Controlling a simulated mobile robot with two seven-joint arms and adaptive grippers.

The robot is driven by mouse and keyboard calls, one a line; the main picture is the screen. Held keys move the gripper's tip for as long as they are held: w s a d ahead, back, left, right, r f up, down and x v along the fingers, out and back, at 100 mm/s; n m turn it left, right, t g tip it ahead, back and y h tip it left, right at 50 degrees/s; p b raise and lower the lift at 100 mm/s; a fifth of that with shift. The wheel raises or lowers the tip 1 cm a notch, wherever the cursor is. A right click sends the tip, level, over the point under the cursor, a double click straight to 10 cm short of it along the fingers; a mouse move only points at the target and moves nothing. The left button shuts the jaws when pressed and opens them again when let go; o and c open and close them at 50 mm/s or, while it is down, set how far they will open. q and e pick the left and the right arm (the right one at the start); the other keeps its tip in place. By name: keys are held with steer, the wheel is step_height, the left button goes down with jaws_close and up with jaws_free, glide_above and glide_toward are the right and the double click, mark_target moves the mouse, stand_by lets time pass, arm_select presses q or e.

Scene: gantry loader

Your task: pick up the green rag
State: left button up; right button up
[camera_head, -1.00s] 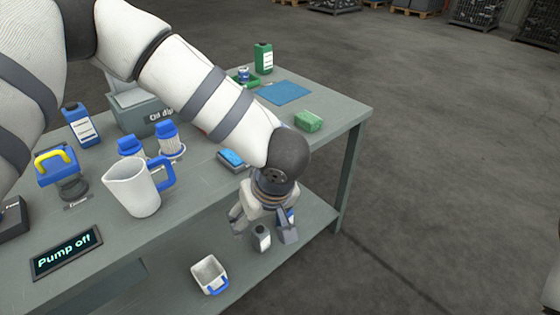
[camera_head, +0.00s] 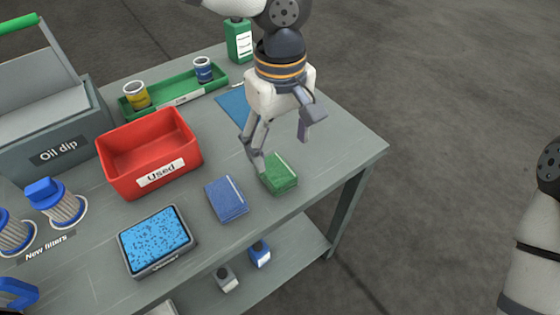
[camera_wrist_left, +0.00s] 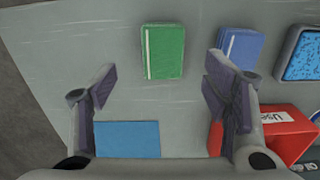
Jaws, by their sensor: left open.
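The green rag (camera_head: 279,175) lies folded on the grey table near its right end, with a pale stripe along one edge. It also shows in the left wrist view (camera_wrist_left: 163,52), at the top middle, beyond and between the fingertips. My left gripper (camera_head: 281,150) is open and empty, with its fingers pointing down above the rag. In the left wrist view its two fingers (camera_wrist_left: 160,85) are spread wide apart. In the head view one finger partly overlaps the rag's left edge; I cannot tell whether they touch. My right gripper is not in view.
A folded blue rag (camera_head: 226,199) lies just left of the green one. A red "Used" bin (camera_head: 150,180), a blue sponge tray (camera_head: 156,240), a green tray (camera_head: 190,93) and a blue mat (camera_head: 232,108) are nearby. The table's right edge is close.

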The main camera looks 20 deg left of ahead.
mark_target(276, 169)
arm_select(q)
steer(key=f, duration=0.7)
steer(key=shift+a+f, duration=0.1)
steer(key=shift+a, duration=0.25)
steer(key=shift+f, duration=0.3)
steer(key=c, duration=1.1)
